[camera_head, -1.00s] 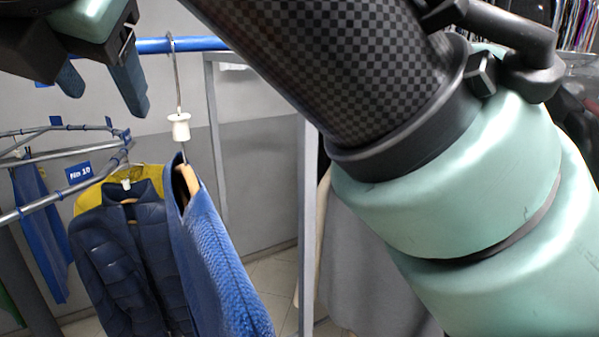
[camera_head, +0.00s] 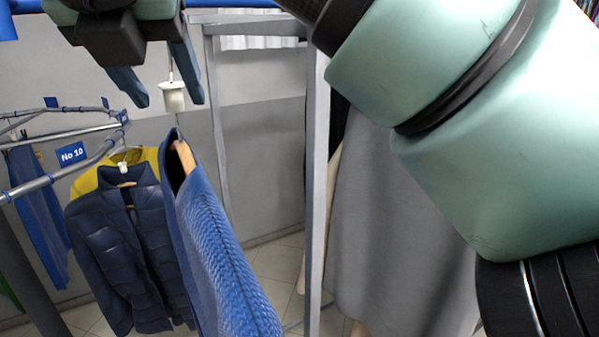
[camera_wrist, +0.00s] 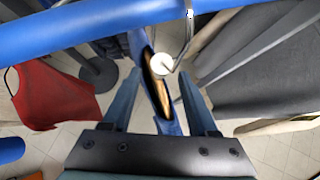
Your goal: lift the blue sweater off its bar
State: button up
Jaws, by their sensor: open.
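The blue knitted sweater (camera_head: 222,262) hangs on a wooden hanger (camera_head: 184,157), with a white spool-shaped grip (camera_head: 173,98) on the hook's stem above it. My gripper (camera_head: 170,104) is open, its fingers pointing down on either side of the stem at the height of the white grip. In the wrist view the white grip (camera_wrist: 160,64) lies between the fingertips of my gripper (camera_wrist: 158,74), with the wooden hanger (camera_wrist: 161,97) below. The metal hook (camera_wrist: 188,38) hangs over the blue bar (camera_wrist: 90,29). In the head view my gripper hides the hook's top.
A navy padded jacket (camera_head: 125,235) and a yellow garment (camera_head: 87,182) hang close left of the sweater, by a rail with a "No 10" tag (camera_head: 72,154). A grey post (camera_head: 315,190) and grey garment (camera_head: 400,220) stand to the right. A red garment (camera_wrist: 52,95) shows in the wrist view.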

aim_at(170, 98)
jog(key=b+x, duration=0.1)
jog(key=x, duration=0.3)
jog(key=shift+s+r, duration=0.1)
jog(key=shift+s, duration=0.1)
jog(key=shift+c, duration=1.1)
grip_shut()
